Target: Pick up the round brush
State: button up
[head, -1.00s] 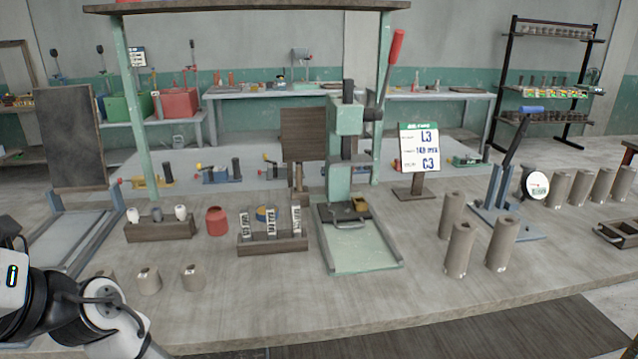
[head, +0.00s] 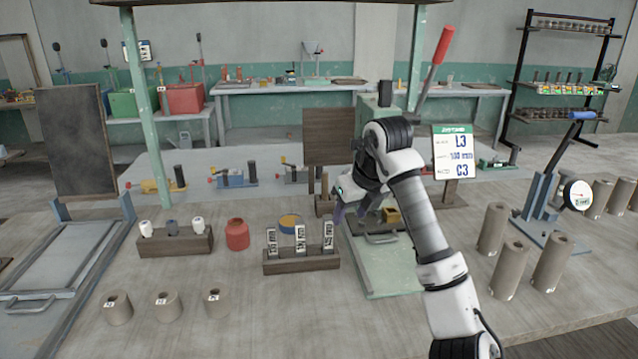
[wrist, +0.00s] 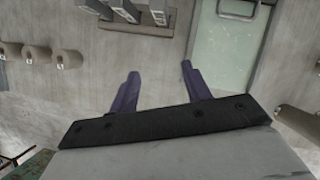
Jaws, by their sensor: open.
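I cannot pick out the round brush for certain in either view. A low round thing with a tan top and blue side (head: 290,221) sits behind the rack of labelled white pieces in the head view; I cannot tell if it is a brush. My gripper (head: 352,212) is over the table by the green press, right of that rack. In the wrist view my gripper (wrist: 158,70) shows two purple fingers spread apart, with only bare tabletop between them.
The rack with labelled pieces (head: 301,262) stands left of the green press base (head: 385,277). A red jar (head: 237,235) and several clay cylinders (head: 166,307) are further left. Taller cylinders (head: 506,270) stand right. The front-middle tabletop is clear.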

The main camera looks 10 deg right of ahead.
aim_at(324, 189)
jog(key=i, duration=1.1)
